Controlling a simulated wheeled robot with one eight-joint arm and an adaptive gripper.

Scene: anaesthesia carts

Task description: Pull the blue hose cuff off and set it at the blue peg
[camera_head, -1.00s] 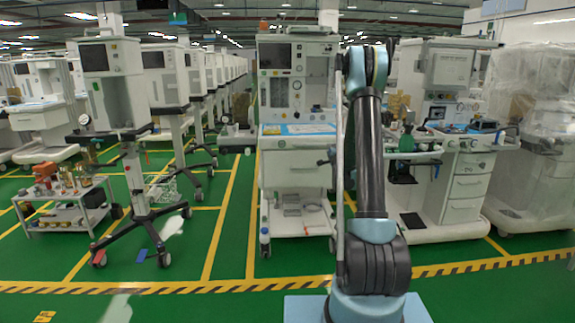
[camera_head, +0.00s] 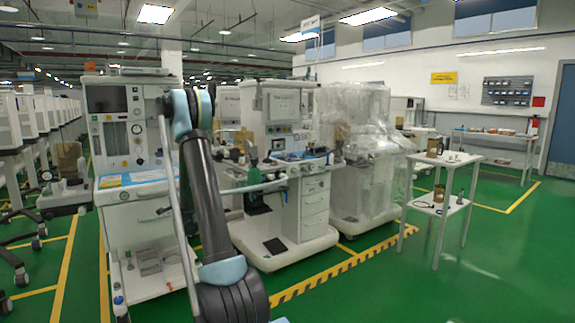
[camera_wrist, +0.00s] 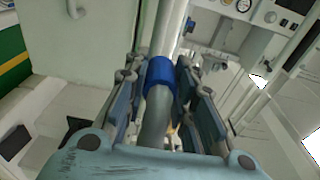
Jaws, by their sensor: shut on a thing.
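The blue cuff (camera_wrist: 160,72) shows in the wrist view as a bright blue band around a grey hose (camera_wrist: 155,118). My gripper (camera_wrist: 165,82) has a finger on each side of the cuff and is shut on it. The hose runs on through the cuff, above and below it in the picture. The cuff cannot be made out in the head view, and I cannot pick out the blue peg in either view.
A tall anaesthesia cart (camera_head: 120,190) stands left of my arm in the head view. Another cart (camera_head: 295,205) stands to its right, then a plastic-wrapped one (camera_head: 357,150). A small white table (camera_head: 445,159) stands farther right. The green floor at the right front is clear.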

